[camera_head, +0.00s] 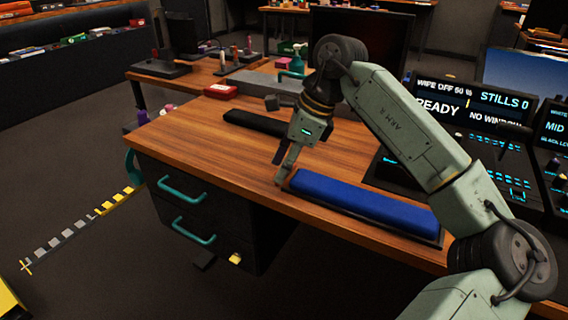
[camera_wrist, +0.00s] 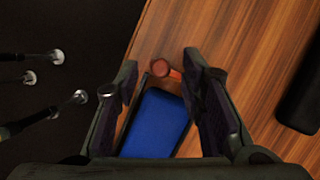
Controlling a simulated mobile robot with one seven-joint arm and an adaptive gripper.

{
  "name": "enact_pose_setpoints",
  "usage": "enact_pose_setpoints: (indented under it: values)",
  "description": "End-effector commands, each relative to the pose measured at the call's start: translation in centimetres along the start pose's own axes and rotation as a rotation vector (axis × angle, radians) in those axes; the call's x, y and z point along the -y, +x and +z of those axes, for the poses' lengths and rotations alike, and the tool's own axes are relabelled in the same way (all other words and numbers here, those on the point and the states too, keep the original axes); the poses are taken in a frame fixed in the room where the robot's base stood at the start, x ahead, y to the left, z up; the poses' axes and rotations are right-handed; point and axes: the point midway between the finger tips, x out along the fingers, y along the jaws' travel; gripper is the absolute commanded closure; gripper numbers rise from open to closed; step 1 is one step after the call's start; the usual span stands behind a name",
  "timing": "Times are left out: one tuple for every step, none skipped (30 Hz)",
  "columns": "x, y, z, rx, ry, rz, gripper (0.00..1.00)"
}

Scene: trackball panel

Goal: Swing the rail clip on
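My gripper (camera_head: 281,172) points down at the left end of a blue pad (camera_head: 362,199) in a dark tray near the desk's front edge. In the wrist view my gripper (camera_wrist: 160,76) has its two fingers spread wide, with no object pinched between them. The blue pad (camera_wrist: 155,122) shows between and below the fingers. I cannot tell whether this is the rail clip. No other clip is clear to me.
A long black bar (camera_head: 257,128) lies behind the gripper on the wooden desk (camera_head: 190,138). A lit control panel (camera_head: 470,105) stands to the right. Teal drawer handles (camera_head: 183,190) stick out from the desk front. Bare wood lies left of the gripper.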

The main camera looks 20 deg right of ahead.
Motion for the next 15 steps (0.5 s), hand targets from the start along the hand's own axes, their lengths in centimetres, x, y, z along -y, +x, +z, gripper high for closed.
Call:
enact_pose_setpoints:
  values:
    - [0.0,-0.3,0.0,0.0,0.0,-0.001,0.64]
    - [0.0,-0.5,0.0,0.0,0.001,-0.002,0.64]
    - [0.1,-0.9,0.0,0.0,0.001,-0.003,0.64]
    - [0.1,-1.3,0.0,-0.001,0.001,-0.003,0.64]
    - [0.1,-1.8,0.0,-0.001,0.002,-0.003,0.64]
    - [0.1,-2.5,0.0,0.0,0.002,-0.002,0.64]
    - [0.1,-3.1,0.1,0.0,0.001,-0.003,0.64]
    - [0.1,-3.8,0.1,0.0,0.001,-0.004,0.64]
    - [0.1,-4.7,0.0,-0.001,0.001,-0.004,0.64]
    - [0.1,-5.3,0.1,0.0,0.001,-0.003,0.64]
    - [0.1,-6.0,0.1,0.0,0.001,-0.003,0.64]
    - [0.1,-6.9,0.1,0.0,0.002,-0.004,0.64]
    - [0.1,-7.5,0.1,0.0,0.002,-0.004,0.64]
    - [0.1,-8.1,0.0,-0.001,0.002,-0.003,0.64]
    - [0.0,-8.8,0.1,0.0,0.0,-0.002,0.64]
